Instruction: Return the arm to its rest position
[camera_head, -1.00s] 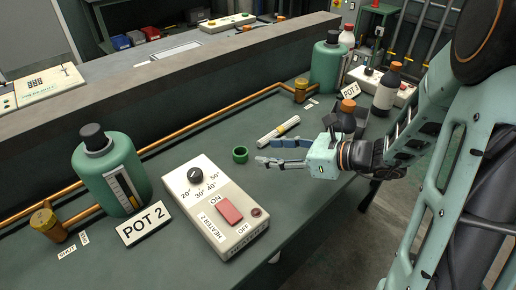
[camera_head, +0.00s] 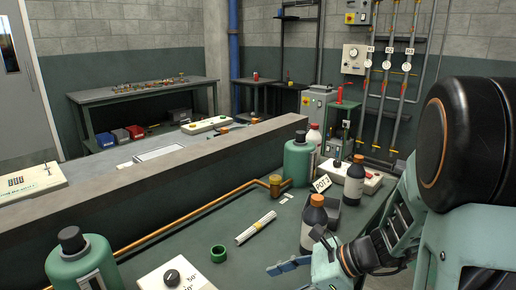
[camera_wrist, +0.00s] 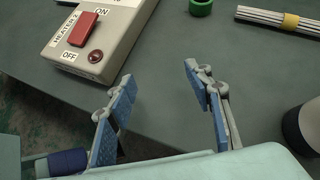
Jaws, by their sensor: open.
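My gripper (camera_wrist: 165,110) is open and empty in the wrist view, its two blue-padded fingers apart above the bench edge. In the head view it shows low at the right, partly cut by the bottom edge, with a blue finger (camera_head: 288,266) pointing left. My arm is bent at the right of the head view. The heater box (camera_wrist: 100,35) with a red switch lies beyond the fingers at upper left in the wrist view.
On the bench (camera_head: 205,235) are a green ring (camera_head: 218,254), a bundle of white sticks (camera_head: 256,228), a dark bottle (camera_head: 314,222) close to my gripper, another bottle (camera_head: 354,181) and a green pot (camera_head: 298,160). A second green pot (camera_head: 84,264) stands at lower left. A raised ledge (camera_head: 190,170) runs behind.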

